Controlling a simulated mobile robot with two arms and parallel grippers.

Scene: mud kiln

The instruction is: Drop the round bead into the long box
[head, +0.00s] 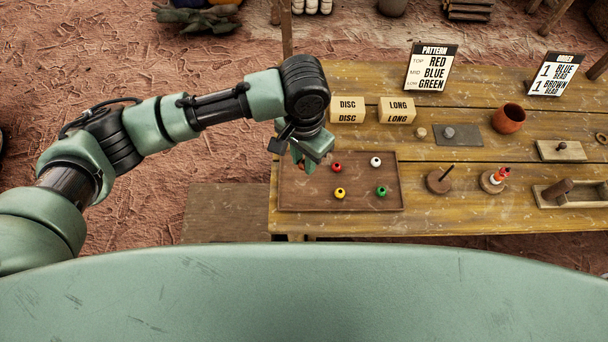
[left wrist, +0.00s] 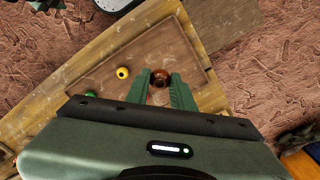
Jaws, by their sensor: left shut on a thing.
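My left gripper (head: 308,160) hangs over the back left corner of the brown tray (head: 390,204). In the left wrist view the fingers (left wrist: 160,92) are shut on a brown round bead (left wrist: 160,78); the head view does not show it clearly. The long box (head: 397,110), a pale box marked LONG, stands behind the tray, to the right of the gripper and apart from it. The similar disc box (head: 351,110) stands just left of it. My right gripper is not in view.
Red (head: 337,167), white (head: 376,161), yellow (head: 341,193) and green (head: 382,191) beads lie in the tray. To the right are a peg stand (head: 439,182), a stacked-bead stand (head: 494,180) and a clay cup (head: 509,118). Pattern (head: 431,68) and order (head: 556,74) signs stand behind.

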